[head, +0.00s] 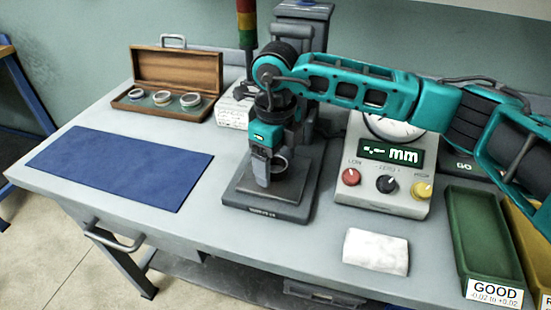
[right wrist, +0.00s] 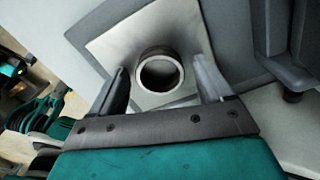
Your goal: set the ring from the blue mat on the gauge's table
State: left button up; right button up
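The grey metal ring (right wrist: 160,73) lies on the pale square plate of the gauge's table (right wrist: 118,44) in the right wrist view. In the head view the ring (head: 279,163) shows partly behind my right gripper (head: 266,172), over the gauge's dark base (head: 265,208). My right gripper (right wrist: 162,82) is open, its fingers on either side of the ring with a visible gap at each side. The blue mat (head: 122,166) at the left is bare. My left gripper is in neither view.
An open wooden case (head: 170,80) with several rings stands at the back left. The readout box (head: 384,185) with knobs is right of the gauge. A white cloth (head: 376,250) and green GOOD bin (head: 482,235) are at the front right.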

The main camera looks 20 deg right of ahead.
jog(key=shift+r, duration=0.15)
notch_tip(320, 180, up, 12)
dwell(0.6)
dwell(0.3)
